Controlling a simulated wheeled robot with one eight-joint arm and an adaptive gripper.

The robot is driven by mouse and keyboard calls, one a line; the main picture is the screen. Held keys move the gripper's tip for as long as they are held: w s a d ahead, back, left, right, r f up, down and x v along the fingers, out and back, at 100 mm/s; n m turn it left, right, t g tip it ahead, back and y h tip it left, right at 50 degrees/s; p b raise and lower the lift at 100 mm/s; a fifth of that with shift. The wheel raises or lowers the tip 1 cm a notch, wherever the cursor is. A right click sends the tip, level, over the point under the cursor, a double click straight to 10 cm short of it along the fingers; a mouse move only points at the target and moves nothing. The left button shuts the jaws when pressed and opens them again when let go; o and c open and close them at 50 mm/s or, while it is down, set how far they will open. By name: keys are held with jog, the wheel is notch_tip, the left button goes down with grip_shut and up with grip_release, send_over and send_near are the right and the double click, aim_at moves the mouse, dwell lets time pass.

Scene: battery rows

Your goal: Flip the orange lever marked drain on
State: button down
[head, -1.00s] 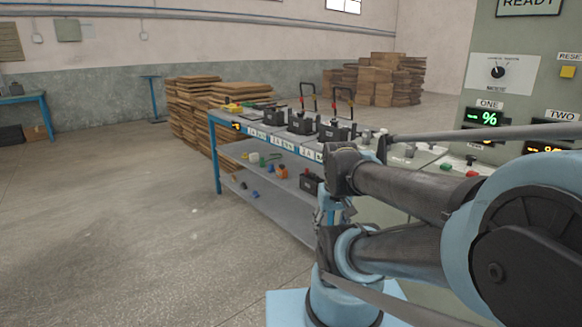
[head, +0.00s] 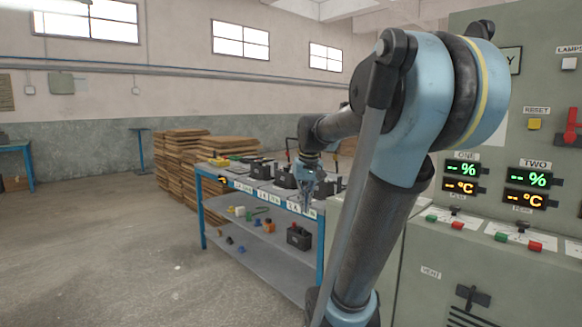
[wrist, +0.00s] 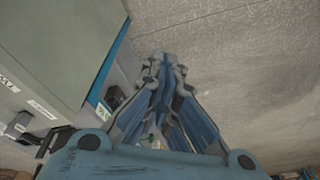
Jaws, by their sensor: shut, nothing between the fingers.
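I cannot pick out an orange lever marked drain in either view. The grey cabinet (head: 385,258) stands at the right in the head view, partly hidden behind my arm. A red lever (head: 572,128) shows at its right edge, with no drain label readable there. A dark handle (head: 470,298) sits low on its front beside a VENT label. My gripper (head: 303,205) is in front of the bench, left of the cabinet, apart from these handles. In the wrist view my gripper (wrist: 163,60) is shut and empty, over bare floor beside the cabinet's side.
A blue-framed bench (head: 320,270) with batteries and small parts stands behind my gripper. The cabinet carries percent and temperature displays (head: 463,178) and red and green buttons (head: 535,246). Stacked boards (head: 180,160) stand behind the bench. The floor at left is clear.

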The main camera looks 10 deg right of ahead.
jog(key=w+r, duration=0.3)
jog(key=w, duration=0.7)
jog(key=w+r, duration=0.4)
jog(key=w, duration=0.6)
jog(key=w+r, duration=0.3)
jog(key=w, duration=0.7)
jog(key=w+f, duration=0.3)
jog(key=w, duration=1)
jog(key=w+f+y, duration=0.1)
jog(key=w+f, duration=0.3)
jog(key=w, duration=0.9)
jog(key=shift+a+f+n, duration=0.15)
jog(key=shift+f+n, duration=0.05)
jog(key=shift+n, duration=0.2)
jog(key=shift+a, duration=0.15)
